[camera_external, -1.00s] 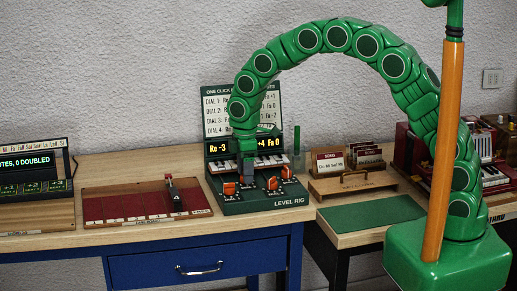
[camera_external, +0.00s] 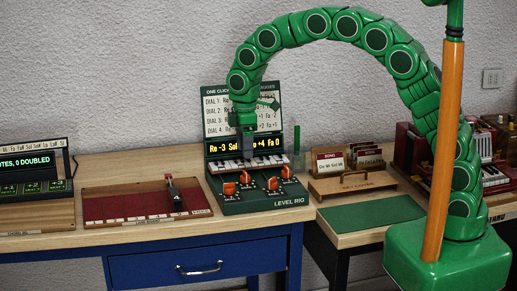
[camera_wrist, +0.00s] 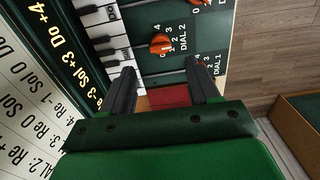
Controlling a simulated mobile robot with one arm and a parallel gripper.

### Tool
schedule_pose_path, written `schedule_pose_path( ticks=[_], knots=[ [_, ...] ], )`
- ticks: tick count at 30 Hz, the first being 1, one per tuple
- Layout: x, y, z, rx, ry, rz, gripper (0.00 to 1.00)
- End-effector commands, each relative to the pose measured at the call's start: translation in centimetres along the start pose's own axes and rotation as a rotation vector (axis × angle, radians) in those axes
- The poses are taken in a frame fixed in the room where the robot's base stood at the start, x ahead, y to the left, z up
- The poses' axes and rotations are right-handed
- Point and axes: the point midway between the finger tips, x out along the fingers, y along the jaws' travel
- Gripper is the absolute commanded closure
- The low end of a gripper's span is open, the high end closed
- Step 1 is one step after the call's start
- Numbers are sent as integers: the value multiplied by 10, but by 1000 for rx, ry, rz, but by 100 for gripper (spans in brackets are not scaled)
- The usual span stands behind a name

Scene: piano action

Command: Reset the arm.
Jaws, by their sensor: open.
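My green segmented arm arches over the bench in the external view. My gripper (camera_external: 247,152) hangs in front of the display of the level rig (camera_external: 262,203), above its small piano keys. In the wrist view, my gripper (camera_wrist: 165,88) has two dark fingers spread apart with nothing between them. Orange dials (camera_external: 272,184) stand on the rig's front panel, and one orange dial (camera_wrist: 160,44) shows beyond the fingers in the wrist view.
A red board (camera_external: 130,205) with a dark-handled tool (camera_external: 174,194) lies left of the rig. A wooden card holder (camera_external: 350,180) and a green mat (camera_external: 368,218) are to the right. A thin green post (camera_external: 297,140) stands by the rig's right side. Wooden floor (camera_wrist: 268,45) shows in the wrist view.

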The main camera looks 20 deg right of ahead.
Motion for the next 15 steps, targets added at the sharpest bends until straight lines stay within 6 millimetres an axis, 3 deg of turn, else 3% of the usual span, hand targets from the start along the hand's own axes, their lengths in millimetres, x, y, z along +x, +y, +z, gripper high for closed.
schedule_pose_path(
  ticks=[11,15],
  knots=[
    [-1,0,2,4,-1,-1,39],
    [-10,3,22,48,-3,-3,39]
  ],
)
